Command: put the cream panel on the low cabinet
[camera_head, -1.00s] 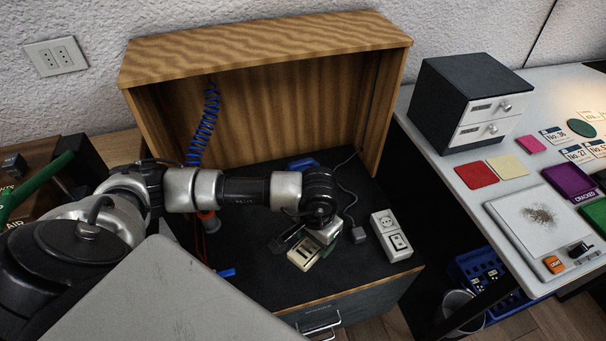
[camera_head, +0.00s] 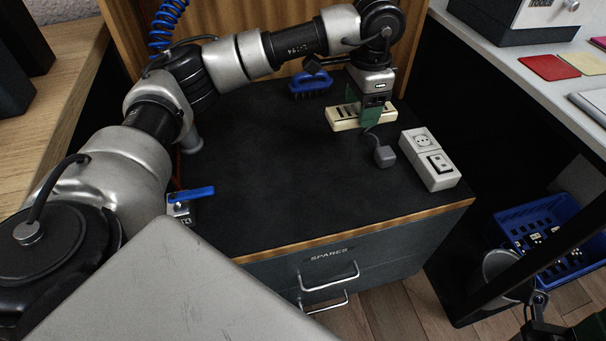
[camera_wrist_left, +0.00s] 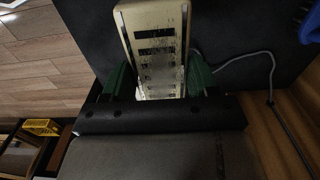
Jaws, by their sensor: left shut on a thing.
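The cream panel (camera_head: 343,119) is a slim pale block with a row of dark slots. My left gripper (camera_head: 373,112) is shut on it from above, over the back right of the low cabinet's dark top (camera_head: 265,170). Whether the panel touches the top or hangs just above it, I cannot tell. In the left wrist view the panel (camera_wrist_left: 156,45) lies between the two green fingers (camera_wrist_left: 158,82). A dark and green part at the bottom right corner of the head view may be my right gripper (camera_head: 560,328); its jaws are not clear.
On the cabinet top are a white socket block (camera_head: 430,158), a grey plug (camera_head: 384,155) with a cable close to the panel, a blue brush (camera_head: 312,82) and a blue-handled valve (camera_head: 190,196). The middle and front of the top are clear. Wooden boards rise behind.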

